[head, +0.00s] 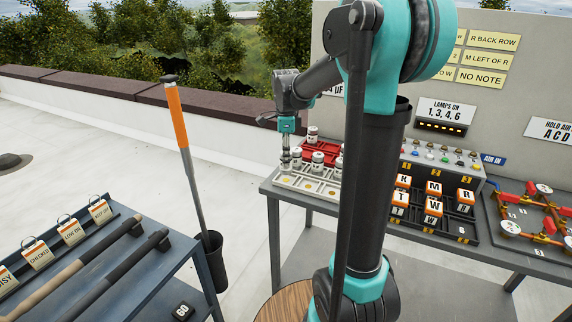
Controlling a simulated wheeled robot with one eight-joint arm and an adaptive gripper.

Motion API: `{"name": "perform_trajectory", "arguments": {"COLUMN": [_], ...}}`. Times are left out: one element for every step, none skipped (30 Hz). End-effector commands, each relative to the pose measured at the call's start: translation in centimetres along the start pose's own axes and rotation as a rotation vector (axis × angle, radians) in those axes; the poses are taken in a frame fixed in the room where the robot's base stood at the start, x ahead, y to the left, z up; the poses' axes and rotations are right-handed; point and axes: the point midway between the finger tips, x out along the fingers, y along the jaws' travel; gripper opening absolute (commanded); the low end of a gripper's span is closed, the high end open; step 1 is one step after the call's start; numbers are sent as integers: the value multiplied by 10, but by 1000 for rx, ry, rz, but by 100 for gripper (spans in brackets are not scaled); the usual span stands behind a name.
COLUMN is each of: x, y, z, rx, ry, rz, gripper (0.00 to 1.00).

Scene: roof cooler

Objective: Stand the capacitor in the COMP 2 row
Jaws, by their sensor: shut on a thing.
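My gripper (286,152) points straight down over the left end of the capacitor rack and is shut on a slim grey thing, apparently the capacitor (286,167). Its lower end is at the front white rows (310,185); I cannot tell whether it touches them. Several white-topped capacitors stand in the red rows behind, among them one at the back (312,133), one in the middle (318,158) and one just right of my gripper (296,155). No COMP 2 label is legible. My arm hides the rack's right end.
Right of my arm stand a control box (440,160) with buttons and a dark tray of orange lettered blocks (432,205). A red valve assembly (535,215) lies at the far right. A backboard (505,105) with signs rises behind. An orange-handled pole (180,115) stands left of the rack.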

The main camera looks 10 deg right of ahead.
Motion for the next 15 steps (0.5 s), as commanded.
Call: {"name": "perform_trajectory", "arguments": {"x": [7,11,17,21,25,28,30,32,33,33,33,33,32,32,32], "y": [0,0,-1,-1,0,0,0,0,0,0,0,0,0,0,0], "z": [0,0,0,0,0,0,0,0,0,0,0,0,0,0,0], "rx": [0,0,0,0,0,0,0,0,0,0,0,0,0,0,0], "ry": [0,0,0,0,0,0,0,0,0,0,0,0,0,0,0], "rz": [0,0,0,0,0,0,0,0,0,0,0,0,0,0,0], "gripper": [5,5,5,5,5,5,5,5,5,5,5,5,5,5,5]}}
